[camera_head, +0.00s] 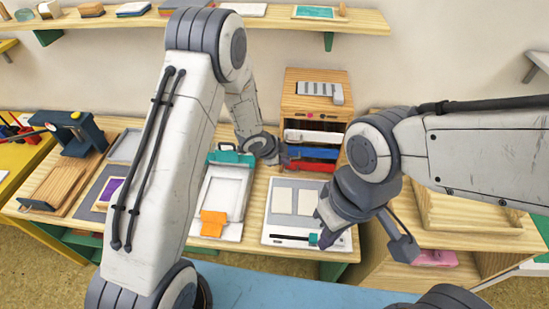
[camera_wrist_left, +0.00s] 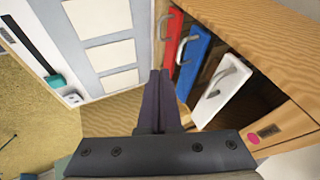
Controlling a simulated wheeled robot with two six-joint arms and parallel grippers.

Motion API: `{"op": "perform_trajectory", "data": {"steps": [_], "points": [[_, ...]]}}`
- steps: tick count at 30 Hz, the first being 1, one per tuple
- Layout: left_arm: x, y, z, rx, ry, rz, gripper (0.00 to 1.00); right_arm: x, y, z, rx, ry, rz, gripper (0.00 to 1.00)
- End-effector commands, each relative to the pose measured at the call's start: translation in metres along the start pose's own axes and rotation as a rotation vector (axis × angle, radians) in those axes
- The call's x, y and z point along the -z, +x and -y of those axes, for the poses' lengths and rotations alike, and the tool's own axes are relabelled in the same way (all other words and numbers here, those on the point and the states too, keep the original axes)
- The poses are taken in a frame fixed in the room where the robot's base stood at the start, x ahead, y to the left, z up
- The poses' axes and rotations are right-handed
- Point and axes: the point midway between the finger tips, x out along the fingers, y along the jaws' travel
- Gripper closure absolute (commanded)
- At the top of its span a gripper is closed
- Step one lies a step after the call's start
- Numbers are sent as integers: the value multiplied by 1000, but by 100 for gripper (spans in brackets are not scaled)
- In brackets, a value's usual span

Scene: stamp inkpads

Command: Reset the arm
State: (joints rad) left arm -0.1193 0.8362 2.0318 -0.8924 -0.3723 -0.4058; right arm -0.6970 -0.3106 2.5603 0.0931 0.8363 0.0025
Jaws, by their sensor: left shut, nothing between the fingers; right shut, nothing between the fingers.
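My left gripper (camera_head: 284,158) is shut and empty. It is just left of the coloured drawers of a wooden cabinet (camera_head: 290,103). My right gripper (camera_head: 325,239) is shut and empty, pointing down over the front of a white board (camera_head: 275,232) with pale panels. Its fingertips are beside a small teal piece (camera_head: 313,239); I cannot tell whether they touch.
A white tray with a teal clamp (camera_head: 232,157) and an orange tab (camera_head: 213,224) lies left of the board. A dark blue press (camera_head: 85,137) stands at the far left. A wooden wall shelf (camera_head: 360,20) runs along the back. A wooden tray (camera_head: 470,235) is at right.

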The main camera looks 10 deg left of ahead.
Motion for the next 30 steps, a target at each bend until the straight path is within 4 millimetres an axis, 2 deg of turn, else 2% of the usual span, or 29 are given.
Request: {"op": "perform_trajectory", "data": {"steps": [3, 9, 13, 19, 23, 26, 29, 30], "points": [[1, -28, 0, 1, 1, 0, 100, 0, 0, 0, 0, 0, 0, 100], [2, -60, 0, -2, 1, 0, 100, 0, -4, 0, 0, 0, 0, 100], [2, -69, 0, -3, 1, 0, 100, 0, -5, 0, 0, 0, 0, 100], [1, -72, -1, -3, -1, 2, 100, 0, -4, 0, 0, 0, 0, 100], [10, -83, 2, 21, -33, 46, 100, 0, -2, 0, 0, 0, 0, 100], [23, -108, 0, 56, -118, 129, 100, 0, 3, 0, 0, 0, 0, 100], [39, -145, -19, 77, -261, 225, 100, 0, 9, -1, 0, 0, 0, 100], [45, -161, -33, 74, -325, 258, 100, 0, 11, -1, 0, -1, 0, 100]]}}
